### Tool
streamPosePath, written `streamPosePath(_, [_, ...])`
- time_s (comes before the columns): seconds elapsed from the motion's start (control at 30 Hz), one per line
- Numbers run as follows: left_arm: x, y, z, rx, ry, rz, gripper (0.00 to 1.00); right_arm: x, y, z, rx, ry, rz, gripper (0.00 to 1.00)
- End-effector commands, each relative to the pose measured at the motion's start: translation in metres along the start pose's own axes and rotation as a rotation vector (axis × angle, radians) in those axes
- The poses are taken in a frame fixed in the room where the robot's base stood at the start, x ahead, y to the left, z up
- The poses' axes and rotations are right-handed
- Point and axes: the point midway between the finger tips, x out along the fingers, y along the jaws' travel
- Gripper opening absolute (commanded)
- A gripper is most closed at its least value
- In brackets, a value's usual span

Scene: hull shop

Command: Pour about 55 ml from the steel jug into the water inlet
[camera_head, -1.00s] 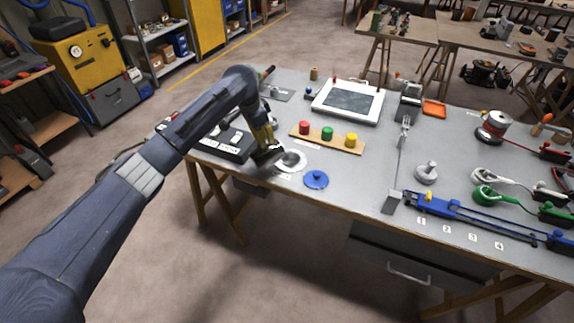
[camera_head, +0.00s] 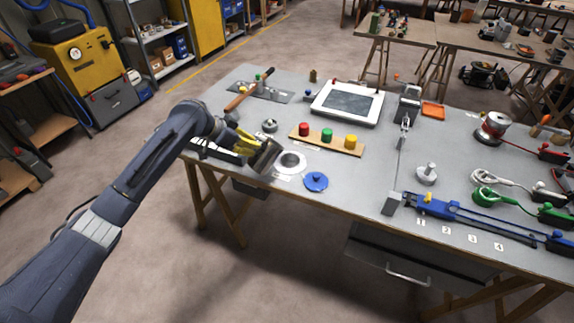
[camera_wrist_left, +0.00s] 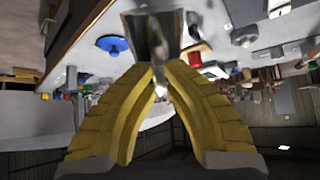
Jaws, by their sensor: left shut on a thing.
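My left gripper (camera_head: 250,146), with yellow fingers, is shut on the steel jug (camera_head: 267,158) just left of the water inlet. The jug looks tilted, with one end towards the inlet; its mouth and contents cannot be made out. The water inlet (camera_head: 290,163) is a white ring with a dark-edged opening on the bench. No stream of water can be made out. My right gripper is not in view.
A blue lid (camera_head: 316,181) lies right of the inlet. A wooden strip with red, green and yellow knobs (camera_head: 327,138) lies behind it. A hammer (camera_head: 248,90) and a small metal part (camera_head: 269,125) are further back. The bench's front edge (camera_head: 270,190) is close.

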Motion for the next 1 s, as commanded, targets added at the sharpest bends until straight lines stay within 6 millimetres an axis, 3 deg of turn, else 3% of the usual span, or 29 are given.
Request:
streamPosePath(0.27, [0.007, 0.001, 0.019, -0.005, 0.148, 0.009, 0.00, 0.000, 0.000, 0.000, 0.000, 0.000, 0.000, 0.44])
streamPosePath(1.0, [-0.006, -0.005, 0.070, -0.020, 0.523, 0.005, 0.00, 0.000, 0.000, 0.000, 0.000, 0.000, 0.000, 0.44])
